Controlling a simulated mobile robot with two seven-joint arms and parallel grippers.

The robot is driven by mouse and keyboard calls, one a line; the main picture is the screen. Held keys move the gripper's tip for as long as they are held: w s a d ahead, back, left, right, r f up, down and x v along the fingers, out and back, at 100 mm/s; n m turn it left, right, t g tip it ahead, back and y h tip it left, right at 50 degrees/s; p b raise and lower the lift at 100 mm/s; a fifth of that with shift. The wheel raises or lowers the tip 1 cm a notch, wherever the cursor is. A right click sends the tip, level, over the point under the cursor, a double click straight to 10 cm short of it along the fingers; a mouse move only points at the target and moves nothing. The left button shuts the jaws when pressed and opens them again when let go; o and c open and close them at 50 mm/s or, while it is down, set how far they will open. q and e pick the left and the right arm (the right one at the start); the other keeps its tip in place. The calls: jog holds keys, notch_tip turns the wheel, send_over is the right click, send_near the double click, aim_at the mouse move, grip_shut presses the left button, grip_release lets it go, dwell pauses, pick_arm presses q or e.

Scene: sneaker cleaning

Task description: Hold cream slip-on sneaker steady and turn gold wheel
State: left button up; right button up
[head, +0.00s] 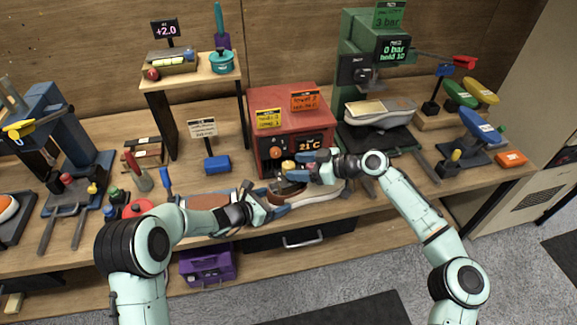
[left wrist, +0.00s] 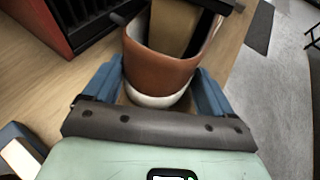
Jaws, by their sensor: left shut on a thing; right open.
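A low sneaker with a white sole (head: 320,197) lies at the front of the bench, below the red box. Its heel (left wrist: 160,68) looks rust-brown in the left wrist view, with a tan block inside the opening. My left gripper (head: 268,207) is shut on this heel, with one blue finger on each side. My right gripper (head: 292,172) is open above the sneaker, close to a small gold-yellow part (head: 286,188) that seems to be the wheel. Contact there cannot be told. The right gripper and wrist hide part of the shoe.
The red box (head: 290,100) with a 21 C display stands close behind the grippers. A green press (head: 359,70) with a pale shoe (head: 380,112) under it is at the right. A small wooden shelf (head: 190,76) is at the left. A purple crate (head: 208,266) sits below the bench.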

aim_at(289, 164)
jog(key=shift+x, duration=1.95)
jog(key=c, duration=1)
